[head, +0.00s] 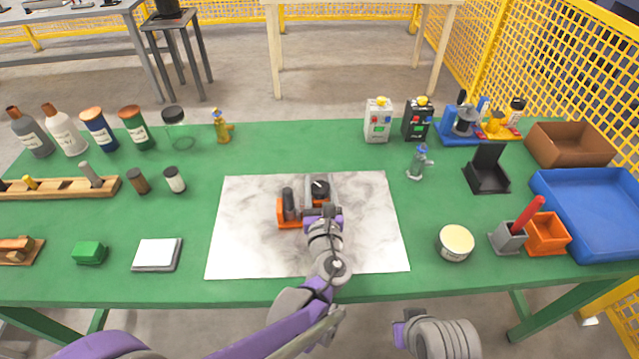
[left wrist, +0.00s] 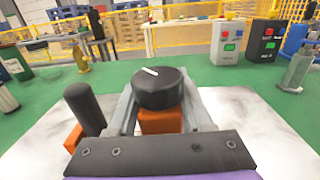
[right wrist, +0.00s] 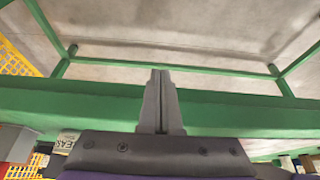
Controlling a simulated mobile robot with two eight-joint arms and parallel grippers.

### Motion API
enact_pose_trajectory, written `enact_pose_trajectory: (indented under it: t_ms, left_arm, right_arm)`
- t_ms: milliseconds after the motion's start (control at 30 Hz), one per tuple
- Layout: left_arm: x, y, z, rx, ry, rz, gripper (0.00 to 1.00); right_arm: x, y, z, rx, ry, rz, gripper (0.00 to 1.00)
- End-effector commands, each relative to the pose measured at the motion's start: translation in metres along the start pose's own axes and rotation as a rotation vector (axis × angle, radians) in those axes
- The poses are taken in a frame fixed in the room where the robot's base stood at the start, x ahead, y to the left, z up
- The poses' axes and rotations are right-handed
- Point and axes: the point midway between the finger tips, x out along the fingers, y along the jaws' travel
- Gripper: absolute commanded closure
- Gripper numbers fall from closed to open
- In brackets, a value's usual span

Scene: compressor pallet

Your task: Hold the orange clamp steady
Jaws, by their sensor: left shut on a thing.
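The orange clamp (head: 290,213) sits on the white marbled mat (head: 240,240) in the middle of the green table. It has an orange base, an upright black handle and a black round knob with a white mark. My left gripper (head: 318,198) is at its right part, near the knob. In the left wrist view the fingers (left wrist: 160,115) stand on either side of the orange block under the black knob (left wrist: 160,88), shut on it. The jaws hide part of the clamp. My right gripper (right wrist: 160,95) is shut and empty, off the table's front edge.
To the right stand a round tin (head: 455,243), a grey holder with a red stick (head: 508,238), an orange bin (head: 547,233) and a blue tray (head: 590,205). A white pad (head: 157,254) and green block (head: 89,253) lie left. The mat around the clamp is clear.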

Motion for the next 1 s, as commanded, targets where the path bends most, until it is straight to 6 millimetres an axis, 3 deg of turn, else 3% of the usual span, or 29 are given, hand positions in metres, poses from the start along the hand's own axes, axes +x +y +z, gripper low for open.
enact_pose_trajectory:
  t_ms: [167, 200, 367, 567, 633, 800, 1000]
  left_arm:
    - [0.0, 0.0, 0.0, 0.0, 0.0, 0.0, 1.0]
    - [0.0, 0.0, 0.0, 0.0, 0.0, 0.0, 1.0]
    - [0.0, 0.0, 0.0, 0.0, 0.0, 0.0, 1.0]
    - [0.0, 0.0, 0.0, 0.0, 0.0, 0.0, 1.0]
    - [0.0, 0.0, 0.0, 0.0, 0.0, 0.0, 1.0]
    - [0.0, 0.0, 0.0, 0.0, 0.0, 0.0, 1.0]
    - [0.0, 0.0, 0.0, 0.0, 0.0, 0.0, 1.0]
  right_arm:
    - [0.0, 0.0, 0.0, 0.0, 0.0, 0.0, 1.0]
    - [0.0, 0.0, 0.0, 0.0, 0.0, 0.0, 0.96]
    - [-0.005, -0.001, -0.007, -0.026, -0.035, -0.006, 0.68]
    - [-0.036, -0.005, -0.041, -0.189, -0.235, -0.066, 0.32]
    - [-0.053, -0.009, -0.065, -0.283, -0.302, -0.104, 0.19]
    - [-0.082, -0.03, -0.152, -0.543, -0.308, -0.143, 0.19]
    - [-0.11, -0.059, -0.235, -0.841, -0.318, -0.193, 0.19]
